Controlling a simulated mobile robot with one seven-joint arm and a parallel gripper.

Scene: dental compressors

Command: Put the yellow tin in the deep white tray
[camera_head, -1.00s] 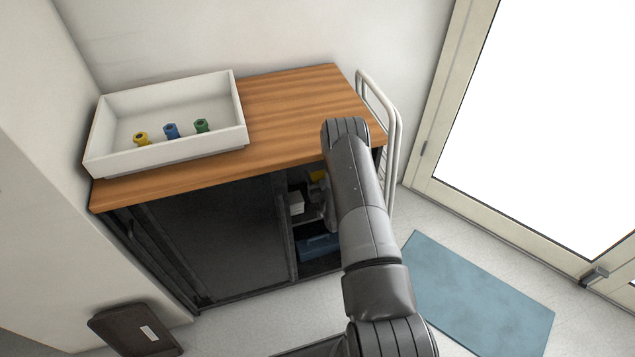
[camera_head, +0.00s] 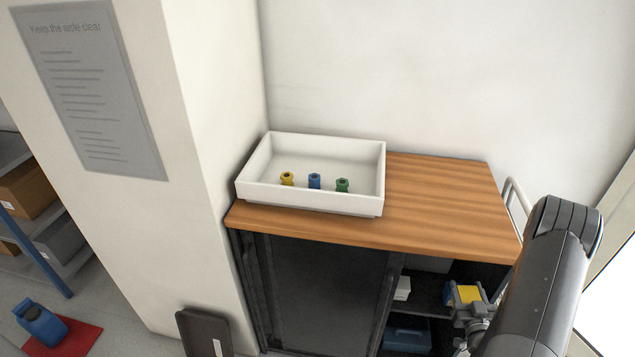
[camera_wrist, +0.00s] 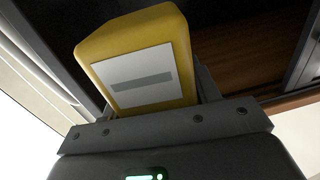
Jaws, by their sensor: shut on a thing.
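The yellow tin (camera_head: 469,293) is in my gripper (camera_head: 466,300), in front of the open right side of the cabinet under the wooden top. In the wrist view the yellow tin (camera_wrist: 140,62), with a pale label, stands up between the fingers of my gripper (camera_wrist: 155,105), which is shut on it. The deep white tray (camera_head: 310,201) sits on the left part of the wooden top, up and to the left of my gripper. It holds a yellow, a blue and a green fitting along its front.
The wooden top (camera_head: 440,205) is clear right of the tray. Its cabinet has a dark door (camera_head: 322,290) on the left; a white box (camera_head: 402,288) and a blue case (camera_head: 407,335) are inside on the right. A white rail (camera_head: 517,205) stands at the right end.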

